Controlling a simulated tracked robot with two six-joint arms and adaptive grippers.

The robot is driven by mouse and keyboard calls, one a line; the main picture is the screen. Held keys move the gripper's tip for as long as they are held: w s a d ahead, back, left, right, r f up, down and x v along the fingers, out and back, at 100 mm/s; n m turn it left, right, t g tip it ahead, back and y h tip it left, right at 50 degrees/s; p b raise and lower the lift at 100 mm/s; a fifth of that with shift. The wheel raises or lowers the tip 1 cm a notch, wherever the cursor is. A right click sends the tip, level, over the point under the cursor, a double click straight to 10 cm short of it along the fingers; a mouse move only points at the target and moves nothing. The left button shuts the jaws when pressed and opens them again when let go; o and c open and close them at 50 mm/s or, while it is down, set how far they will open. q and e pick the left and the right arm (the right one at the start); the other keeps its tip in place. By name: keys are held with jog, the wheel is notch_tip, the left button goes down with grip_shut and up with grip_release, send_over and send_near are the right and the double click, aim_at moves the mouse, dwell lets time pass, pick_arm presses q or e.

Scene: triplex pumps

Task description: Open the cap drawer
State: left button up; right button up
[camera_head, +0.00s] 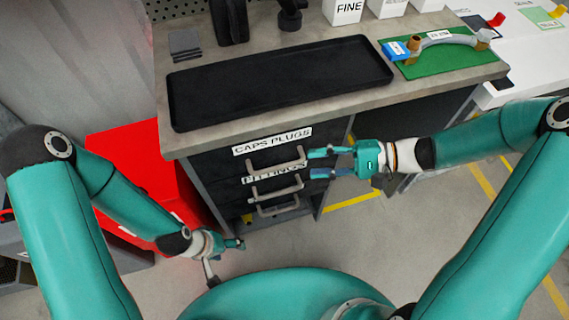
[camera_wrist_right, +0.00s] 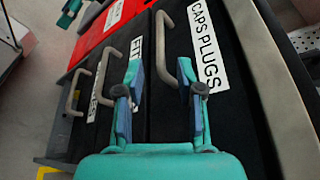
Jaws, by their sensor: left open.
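The cap drawer is the top drawer of the cabinet, labelled CAPS PLUGS (camera_head: 272,141); the label also shows in the right wrist view (camera_wrist_right: 207,45). It appears closed. Its light bar handle (camera_head: 277,165) lies just left of my right gripper (camera_head: 318,163). In the right wrist view the handle (camera_wrist_right: 162,45) shows between my open, empty fingers (camera_wrist_right: 157,88), its lower end close to the right finger. I cannot tell whether they touch. My left gripper (camera_head: 238,243) is open, low at the cabinet's left, away from the handle.
Below are the FITTINGS drawer handle (camera_head: 276,189) and a third handle (camera_head: 277,209). The worktop carries a black tray (camera_head: 280,80) and a green mat (camera_head: 445,62) with a hose. A red cabinet (camera_head: 130,150) stands left. The floor before the drawers is partly clear.

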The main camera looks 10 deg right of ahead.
aim_at(285, 166)
jog(key=x, duration=0.8)
grip_shut()
